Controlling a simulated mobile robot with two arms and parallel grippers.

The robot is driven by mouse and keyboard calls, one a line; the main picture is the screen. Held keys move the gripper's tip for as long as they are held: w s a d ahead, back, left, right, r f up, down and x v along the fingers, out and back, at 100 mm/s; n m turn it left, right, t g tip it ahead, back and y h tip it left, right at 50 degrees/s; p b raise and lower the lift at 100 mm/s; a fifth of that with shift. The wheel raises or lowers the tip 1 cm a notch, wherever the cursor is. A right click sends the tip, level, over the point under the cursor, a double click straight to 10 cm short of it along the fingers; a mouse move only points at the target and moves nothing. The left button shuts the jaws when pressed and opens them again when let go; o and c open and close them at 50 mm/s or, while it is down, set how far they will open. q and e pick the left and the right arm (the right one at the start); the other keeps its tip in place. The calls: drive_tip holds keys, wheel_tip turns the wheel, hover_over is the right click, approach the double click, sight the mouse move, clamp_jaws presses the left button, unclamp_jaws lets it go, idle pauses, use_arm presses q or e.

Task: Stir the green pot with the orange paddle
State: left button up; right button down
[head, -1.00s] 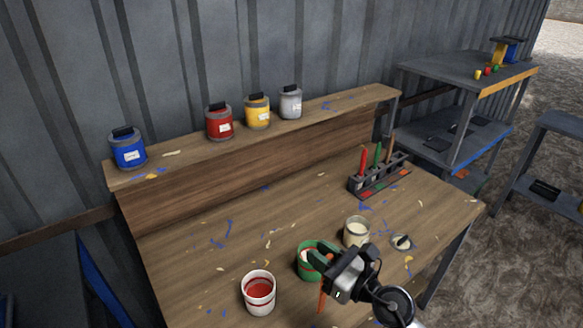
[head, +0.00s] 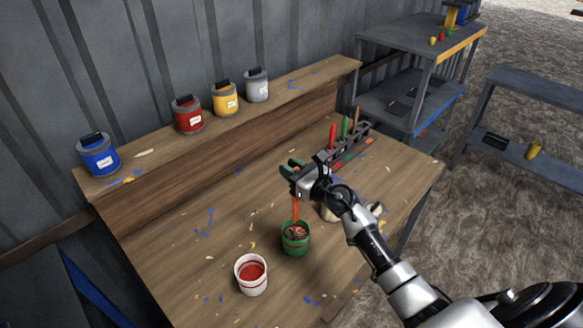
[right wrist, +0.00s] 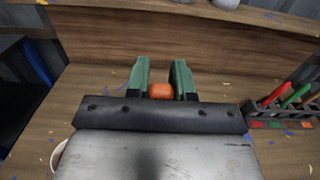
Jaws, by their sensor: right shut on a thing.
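The green pot (head: 295,245) stands upright on the wooden workbench with dark reddish-brown contents in it. My right gripper (head: 289,171) is above the pot, shut on the top of the orange paddle (head: 296,208). The paddle hangs almost upright and its lower end goes down inside the pot's rim, where its tip is hidden. In the right wrist view the orange paddle's end (right wrist: 160,91) shows between the two green fingers. My left gripper is not in view.
A white pot of red paint (head: 251,274) stands at the pot's front left. A tool rack (head: 352,152) stands further back. Several paint cans line the shelf. The bench's left middle is clear.

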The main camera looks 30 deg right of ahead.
wheel_tip(320, 180, down, 2)
drive_tip(key=b, duration=0.6)
hover_over(297, 205)
drive_tip(key=w, duration=0.2)
wheel_tip(297, 205, down, 5)
drive_tip(key=f+b, duration=0.5)
drive_tip(key=shift+a+f, duration=0.15)
drive_tip(key=shift+a, duration=0.2)
